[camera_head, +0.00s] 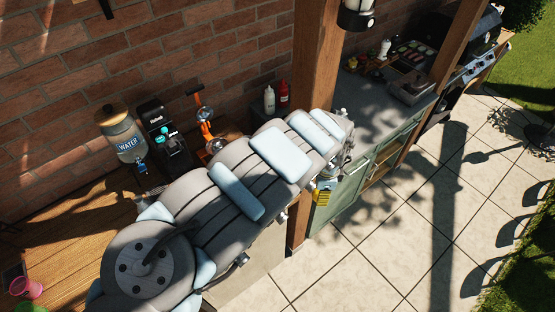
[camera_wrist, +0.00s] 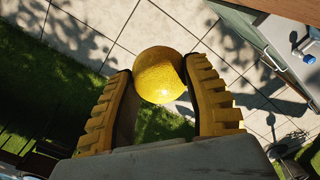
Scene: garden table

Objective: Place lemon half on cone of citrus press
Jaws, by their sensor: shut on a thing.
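The lemon half (camera_wrist: 159,73) shows in the wrist view as a round yellow shape between the fingertips of my gripper (camera_wrist: 157,82). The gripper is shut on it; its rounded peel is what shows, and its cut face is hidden. In the head view, my gripper (camera_head: 324,192) hangs at the far end of my arm, beside the green cabinet and over the paving. The citrus press (camera_head: 206,134), orange with a raised lever, stands at the back by the brick wall, left of the gripper and well apart from it. Its cone is too small to make out.
A water dispenser (camera_head: 124,134) and a black coffee machine (camera_head: 160,129) stand left of the press. White (camera_head: 269,99) and red (camera_head: 284,94) bottles stand to its right. A wooden post (camera_head: 314,60) rises behind my arm. A pink cup (camera_head: 29,288) is at lower left.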

